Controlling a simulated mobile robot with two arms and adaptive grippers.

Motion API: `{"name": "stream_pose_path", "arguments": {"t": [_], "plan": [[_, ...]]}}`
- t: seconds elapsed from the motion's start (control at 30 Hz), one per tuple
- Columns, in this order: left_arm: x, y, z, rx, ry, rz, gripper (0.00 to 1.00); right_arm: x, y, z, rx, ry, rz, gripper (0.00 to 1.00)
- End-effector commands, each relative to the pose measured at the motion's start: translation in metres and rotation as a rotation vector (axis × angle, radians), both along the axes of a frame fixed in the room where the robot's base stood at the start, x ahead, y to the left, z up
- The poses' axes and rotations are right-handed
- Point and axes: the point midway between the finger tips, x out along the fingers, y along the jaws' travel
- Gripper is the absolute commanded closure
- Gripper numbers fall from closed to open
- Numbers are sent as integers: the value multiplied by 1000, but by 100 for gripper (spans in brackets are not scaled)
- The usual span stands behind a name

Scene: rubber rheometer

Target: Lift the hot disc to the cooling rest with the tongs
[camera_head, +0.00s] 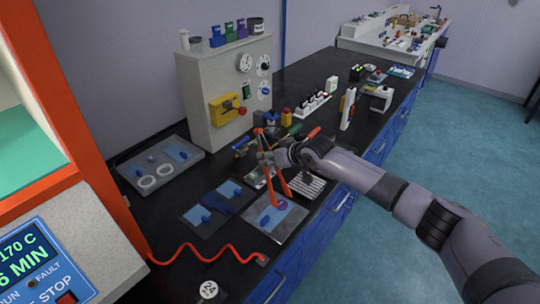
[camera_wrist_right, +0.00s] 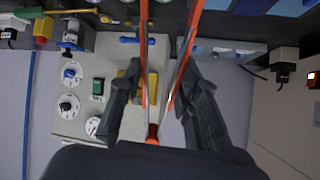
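The red-orange tongs (camera_head: 280,180) are in my right gripper (camera_head: 272,157), with their lower ends over a pale blue plate (camera_head: 291,220) near the bench's front edge. In the wrist view the two fingers of the right gripper (camera_wrist_right: 161,72) flank the tongs (camera_wrist_right: 153,130) from both sides. A small purple round piece (camera_head: 283,205), perhaps the hot disc, shows on the plate by the tong ends; I cannot tell whether they touch it. A striped metal rack (camera_head: 312,186), perhaps the cooling rest, lies just right of the tongs, partly behind my arm. My left gripper is not in view.
A grey control box (camera_head: 225,95) with knobs stands behind. A tray (camera_head: 185,160) with two white rings lies left, and blue plates (camera_head: 222,200) lie between. A red cable (camera_head: 205,250) crosses the front. White racks and a white device (camera_head: 380,98) stand further right.

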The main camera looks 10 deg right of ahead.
Motion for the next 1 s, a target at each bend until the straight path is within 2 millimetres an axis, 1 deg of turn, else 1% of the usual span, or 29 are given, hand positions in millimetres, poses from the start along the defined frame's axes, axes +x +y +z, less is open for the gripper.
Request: {"name": "stream_pose_path", "arguments": {"t": [0.03, 0.2, 0.57, 1.0], "plan": [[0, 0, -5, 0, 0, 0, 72, 0, 0, -7, 1, -1, -1, 72], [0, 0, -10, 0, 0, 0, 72, 0, 0, -15, 1, -2, 1, 72], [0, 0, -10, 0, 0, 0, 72, 0, 1, -16, 1, -3, 1, 71], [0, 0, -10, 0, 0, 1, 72, 0, 1, -16, 1, -2, 1, 100]]}}
